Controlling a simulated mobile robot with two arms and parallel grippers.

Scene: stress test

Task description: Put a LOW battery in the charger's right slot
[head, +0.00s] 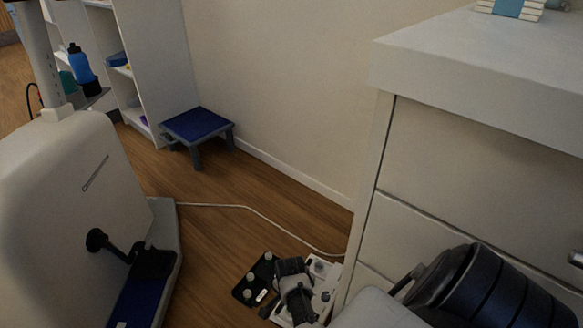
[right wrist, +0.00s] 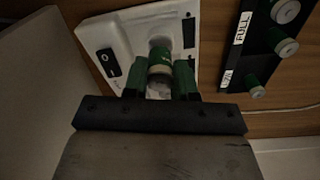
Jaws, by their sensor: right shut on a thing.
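The white charger (right wrist: 118,28) lies on the wooden floor and also shows in the head view (head: 322,268), partly covered by my gripper. It has a black switch and a dark slot. My right gripper (right wrist: 160,80) is shut on a green battery with a pale end (right wrist: 160,60), held over the charger. I cannot tell whether the battery is seated in a slot. It also shows in the head view as a dark gripper (head: 297,292). A black battery holder (right wrist: 245,60) beside the charger has several batteries and a FULL label; another label is unreadable. My left gripper is not in view.
A white drawer cabinet (head: 450,165) stands close on the right. A pale cable (head: 245,208) runs across the floor to the charger. A blue-topped stool (head: 197,124) stands by the wall. A large white machine (head: 60,190) is on the left. The floor between is clear.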

